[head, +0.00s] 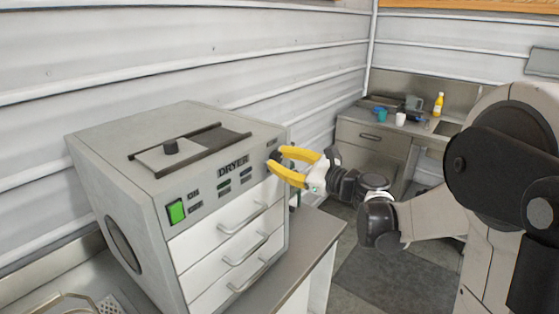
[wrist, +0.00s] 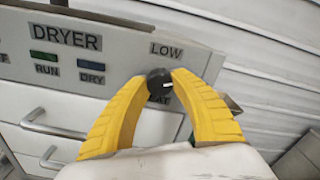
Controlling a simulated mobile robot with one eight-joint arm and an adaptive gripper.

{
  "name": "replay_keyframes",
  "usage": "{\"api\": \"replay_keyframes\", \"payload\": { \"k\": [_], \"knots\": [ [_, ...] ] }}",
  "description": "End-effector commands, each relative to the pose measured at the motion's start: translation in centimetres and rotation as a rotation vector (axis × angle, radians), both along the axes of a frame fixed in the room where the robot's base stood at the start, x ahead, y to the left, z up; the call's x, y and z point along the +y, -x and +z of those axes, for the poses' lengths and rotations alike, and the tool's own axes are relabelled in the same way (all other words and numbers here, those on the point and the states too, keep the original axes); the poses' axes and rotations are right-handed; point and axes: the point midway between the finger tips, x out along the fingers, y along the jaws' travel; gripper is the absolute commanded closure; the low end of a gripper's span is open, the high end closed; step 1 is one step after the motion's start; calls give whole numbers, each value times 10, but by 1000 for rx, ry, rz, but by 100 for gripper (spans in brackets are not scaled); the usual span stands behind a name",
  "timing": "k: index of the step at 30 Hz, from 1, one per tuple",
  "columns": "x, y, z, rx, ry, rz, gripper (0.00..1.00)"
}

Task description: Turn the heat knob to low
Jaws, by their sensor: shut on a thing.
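The heat knob (wrist: 160,84) is a small black dial with a white pointer mark, on the dryer's front panel. It sits below the LOW label (wrist: 166,50), and a label partly hidden by my gripper, ending in "AT", lies under it. The white pointer mark points to the right in the wrist view. My gripper (wrist: 159,86), with yellow fingers, is shut on the knob, one finger on each side. In the head view my gripper (head: 276,163) reaches the right end of the panel, and its fingers largely hide the knob.
The grey dryer (head: 125,160) has a green lit switch (head: 176,211), several white drawers with handles, and a sliding lid (head: 185,148) on top. A corrugated wall stands close behind it. A counter (head: 365,128) with cups and a yellow bottle (head: 438,104) is at the back right.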

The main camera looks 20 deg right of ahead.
Motion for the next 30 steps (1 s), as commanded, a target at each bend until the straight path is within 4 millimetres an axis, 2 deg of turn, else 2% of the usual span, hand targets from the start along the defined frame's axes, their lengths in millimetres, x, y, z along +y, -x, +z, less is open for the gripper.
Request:
{"api": "replay_keyframes", "payload": {
  "k": [30],
  "knots": [
    [-1, 0, 0, -550, 759, 0, 100]
  ]
}}
